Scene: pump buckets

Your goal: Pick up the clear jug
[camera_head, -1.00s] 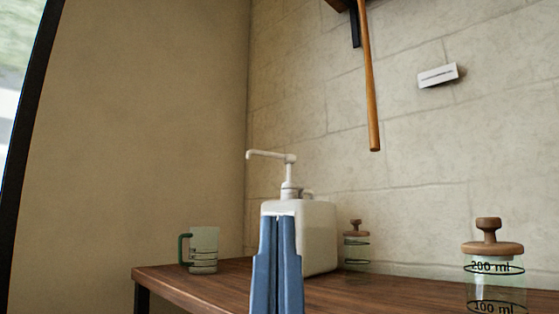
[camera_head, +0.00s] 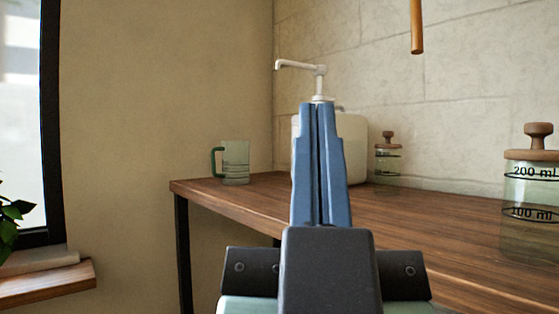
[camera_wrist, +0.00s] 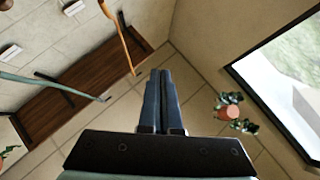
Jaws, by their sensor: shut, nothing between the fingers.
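The clear jug (camera_head: 235,162) has a dark green handle on its left and dark measuring lines. It stands upright near the far left end of the wooden counter in the head view. I cannot make it out in the wrist view. My gripper (camera_head: 319,106) has blue fingers pressed together and empty. It appears right of the jug in the head view, apart from it, and covers part of the white pump bottle. The shut fingers also show in the wrist view (camera_wrist: 166,75).
The white pump bottle (camera_head: 355,148) stands behind my fingers on the wooden counter (camera_head: 420,215). A small lidded jar (camera_head: 388,163) and a larger one (camera_head: 530,200) stand further right. A wooden stick (camera_head: 417,28) hangs above. A window and plant (camera_head: 12,212) are at left.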

